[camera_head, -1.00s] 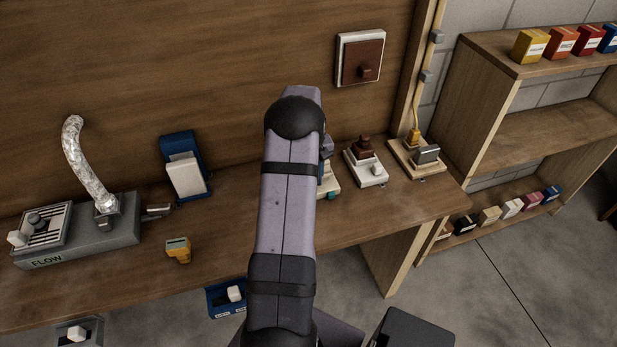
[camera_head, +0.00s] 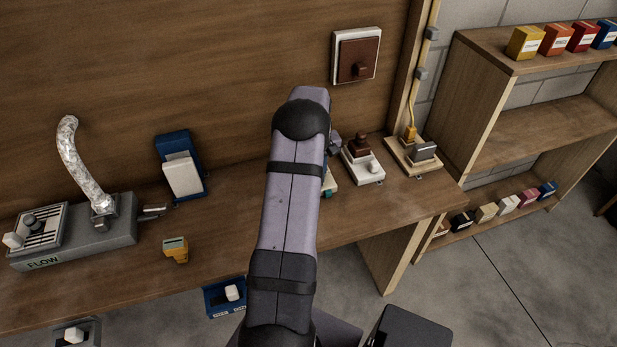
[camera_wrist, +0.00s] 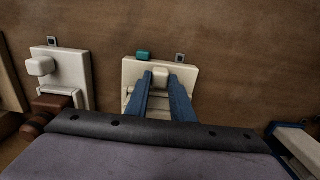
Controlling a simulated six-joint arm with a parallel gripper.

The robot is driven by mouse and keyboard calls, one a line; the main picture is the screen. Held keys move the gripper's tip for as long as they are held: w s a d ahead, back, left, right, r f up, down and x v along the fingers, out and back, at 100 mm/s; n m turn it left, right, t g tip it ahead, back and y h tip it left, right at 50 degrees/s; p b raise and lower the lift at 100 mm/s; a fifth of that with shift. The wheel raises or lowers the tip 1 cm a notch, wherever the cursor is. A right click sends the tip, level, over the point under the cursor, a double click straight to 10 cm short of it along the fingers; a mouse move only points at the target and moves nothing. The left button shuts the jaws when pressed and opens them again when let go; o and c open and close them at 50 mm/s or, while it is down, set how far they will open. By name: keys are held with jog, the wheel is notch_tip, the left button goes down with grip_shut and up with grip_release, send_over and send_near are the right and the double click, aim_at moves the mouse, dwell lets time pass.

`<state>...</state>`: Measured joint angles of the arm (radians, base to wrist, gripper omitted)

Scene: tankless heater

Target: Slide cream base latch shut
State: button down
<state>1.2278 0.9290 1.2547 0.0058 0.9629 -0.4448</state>
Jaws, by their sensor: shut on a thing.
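The cream base (camera_wrist: 133,72) stands in the middle of the wrist view, with a teal tab (camera_wrist: 143,56) at its far edge. My gripper (camera_wrist: 160,80) reaches over it with two blue fingers, shut on a small cream latch knob (camera_wrist: 160,71) between their tips. A ribbed cream part shows between the fingers nearer my wrist. In the head view my arm hides most of the cream base (camera_head: 332,181), and only its right edge shows. The fingertips are hidden there.
A white base with a brown block (camera_head: 362,165) stands close on the right in the head view. Beyond it is a wooden base with a yellow cord (camera_head: 410,158). A blue holder (camera_head: 182,168) and yellow gadget (camera_head: 175,248) stand left. Bench between is clear.

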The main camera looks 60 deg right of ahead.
jog(key=shift+s+d, duration=0.15)
jog(key=shift+d, duration=0.05)
jog(key=c, duration=1.5)
grip_release()
jog(key=shift+r+b, duration=1.2)
jog(key=shift+r, duration=2.5)
